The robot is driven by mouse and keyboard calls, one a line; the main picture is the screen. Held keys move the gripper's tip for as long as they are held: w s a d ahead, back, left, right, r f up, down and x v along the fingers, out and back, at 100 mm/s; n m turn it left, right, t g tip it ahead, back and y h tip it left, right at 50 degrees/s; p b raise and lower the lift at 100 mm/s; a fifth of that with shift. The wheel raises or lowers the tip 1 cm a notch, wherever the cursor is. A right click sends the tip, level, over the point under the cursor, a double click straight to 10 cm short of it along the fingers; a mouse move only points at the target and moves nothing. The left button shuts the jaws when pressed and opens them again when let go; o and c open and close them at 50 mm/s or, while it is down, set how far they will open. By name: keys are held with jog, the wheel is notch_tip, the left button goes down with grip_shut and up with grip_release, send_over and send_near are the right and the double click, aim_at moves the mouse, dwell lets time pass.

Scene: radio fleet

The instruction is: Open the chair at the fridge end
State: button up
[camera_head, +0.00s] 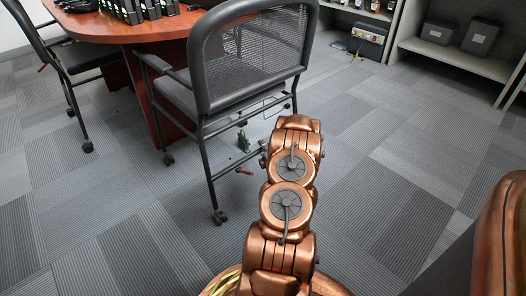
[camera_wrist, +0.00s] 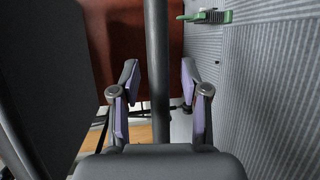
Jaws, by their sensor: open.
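A black mesh-backed chair (camera_head: 252,58) on casters stands at the near side of the wooden table (camera_head: 150,28), its back facing me. A second black chair (camera_head: 75,58) stands at the table's left. No fridge is in view, so I cannot tell from it which chair is meant. My copper arm reaches toward the nearer chair, and my gripper is hidden in the head view. In the wrist view my gripper (camera_wrist: 159,72) is open, its purple-padded fingers on either side of a dark chair post (camera_wrist: 158,45). Gaps show between the fingers and the post.
A green item (camera_wrist: 207,16) lies on the grey carpet beside the chair. Grey shelves (camera_head: 455,58) with dark boxes (camera_head: 480,37) stand at the back right. Several black devices (camera_head: 130,10) stand on the table. The carpet right of the chair is clear.

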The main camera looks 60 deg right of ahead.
grip_shut()
dwell(0.4)
dwell(0.4)
